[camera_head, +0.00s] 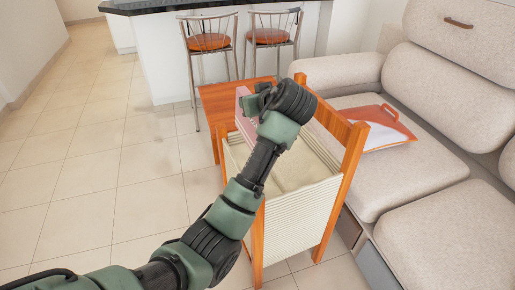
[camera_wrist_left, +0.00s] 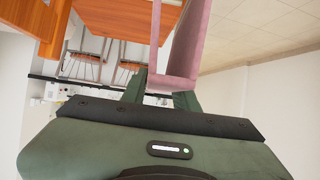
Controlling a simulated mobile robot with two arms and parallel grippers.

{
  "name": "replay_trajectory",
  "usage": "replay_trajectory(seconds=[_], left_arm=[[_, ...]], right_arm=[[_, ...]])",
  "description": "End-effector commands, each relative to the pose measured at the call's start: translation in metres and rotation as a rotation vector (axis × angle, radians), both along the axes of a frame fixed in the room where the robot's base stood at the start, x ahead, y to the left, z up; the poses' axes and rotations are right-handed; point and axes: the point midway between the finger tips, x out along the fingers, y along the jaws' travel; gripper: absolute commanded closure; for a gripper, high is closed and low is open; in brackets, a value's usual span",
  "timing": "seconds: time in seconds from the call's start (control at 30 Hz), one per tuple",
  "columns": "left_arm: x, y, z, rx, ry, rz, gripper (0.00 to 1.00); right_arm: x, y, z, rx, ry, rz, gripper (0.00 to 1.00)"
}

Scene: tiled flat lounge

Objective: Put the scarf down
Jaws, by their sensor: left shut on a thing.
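The pink scarf (camera_head: 242,112) hangs as a stiff flat shape beside my left gripper (camera_head: 262,98) in the head view. In the left wrist view the scarf (camera_wrist_left: 187,48) runs up from between the fingertips of my left gripper (camera_wrist_left: 161,92), which is shut on it. In the head view the gripper is over the far end of a cream basket (camera_head: 300,215) with an orange wooden frame. My arm hides part of the scarf and the basket. I cannot tell whether the scarf touches the basket. My right gripper is not in view.
An orange wooden table (camera_head: 218,100) stands behind the basket. Two bar stools (camera_head: 207,42) stand at a counter (camera_head: 160,50). The tiled floor on the left is clear.

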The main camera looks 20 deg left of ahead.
Motion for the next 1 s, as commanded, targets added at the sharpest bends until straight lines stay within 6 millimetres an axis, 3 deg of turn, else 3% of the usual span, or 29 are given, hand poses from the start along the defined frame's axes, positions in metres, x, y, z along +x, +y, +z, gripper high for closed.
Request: replay_trajectory(seconds=[0.03, 0.1, 0.23, 0.3, 0.53, 0.8, 1.0], left_arm=[[0.000, 0.001, -0.019, 0.003, 0.003, 0.001, 1.00], [-0.001, 0.001, -0.038, 0.003, 0.002, 0.000, 1.00], [0.000, 0.001, -0.066, 0.004, 0.001, 0.000, 1.00], [0.000, 0.001, -0.077, 0.003, 0.000, 0.000, 1.00], [0.000, 0.001, -0.096, 0.002, -0.001, 0.000, 1.00], [0.000, 0.000, -0.140, 0.001, -0.001, -0.001, 1.00], [0.000, 0.000, -0.145, 0.000, -0.002, 0.000, 1.00]], right_arm=[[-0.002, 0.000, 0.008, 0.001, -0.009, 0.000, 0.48], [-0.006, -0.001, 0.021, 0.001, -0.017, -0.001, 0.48], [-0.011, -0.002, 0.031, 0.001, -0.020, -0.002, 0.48], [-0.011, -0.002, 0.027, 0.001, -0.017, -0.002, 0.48], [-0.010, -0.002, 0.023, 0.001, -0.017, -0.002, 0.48], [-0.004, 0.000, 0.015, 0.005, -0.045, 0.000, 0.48], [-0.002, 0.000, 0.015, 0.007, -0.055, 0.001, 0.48]])
